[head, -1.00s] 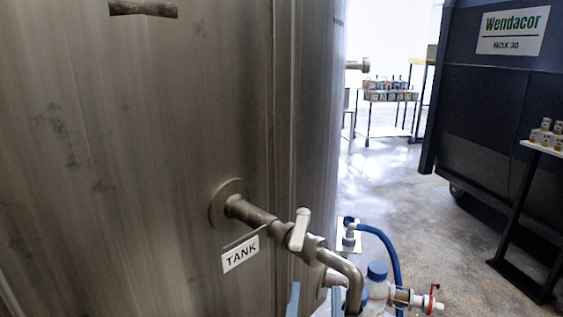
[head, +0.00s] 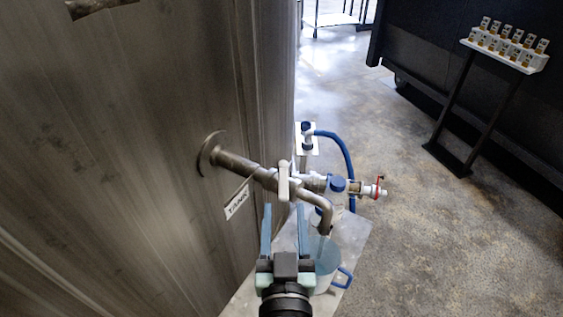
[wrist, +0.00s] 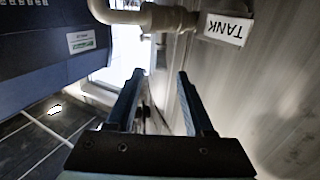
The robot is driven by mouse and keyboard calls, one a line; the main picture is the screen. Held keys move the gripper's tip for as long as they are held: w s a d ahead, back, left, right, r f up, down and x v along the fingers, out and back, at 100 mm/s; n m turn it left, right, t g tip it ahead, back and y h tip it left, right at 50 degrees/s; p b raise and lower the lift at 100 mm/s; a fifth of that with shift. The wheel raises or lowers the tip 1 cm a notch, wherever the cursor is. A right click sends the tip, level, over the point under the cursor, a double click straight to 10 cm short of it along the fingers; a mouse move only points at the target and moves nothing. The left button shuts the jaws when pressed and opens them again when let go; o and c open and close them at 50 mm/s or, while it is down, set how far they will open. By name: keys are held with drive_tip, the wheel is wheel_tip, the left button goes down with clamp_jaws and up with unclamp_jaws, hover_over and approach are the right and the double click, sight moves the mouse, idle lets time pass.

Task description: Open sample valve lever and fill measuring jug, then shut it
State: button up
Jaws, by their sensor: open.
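The pale valve lever (head: 284,182) stands across the metal sample pipe (head: 240,166) that comes out of the tank. The pipe ends in a down-bent spout (head: 325,216). The measuring jug (head: 326,262), clear with a blue handle (head: 344,278), stands below the spout; its fill level is hard to tell. My gripper (head: 285,210) is open, with its two blue fingers just below the lever in the head view. I cannot tell whether they touch it. The wrist view shows the open fingers (wrist: 157,76) empty, with the pipe (wrist: 168,18) beyond them.
The tank wall (head: 120,150) with its TANK label (head: 237,203) is close on the left.

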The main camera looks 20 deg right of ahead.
sight(283, 168)
drive_tip(key=p+x, duration=0.3)
drive_tip(key=x, duration=0.8)
drive_tip(key=shift+s, duration=0.1)
clamp_jaws()
idle(1.1)
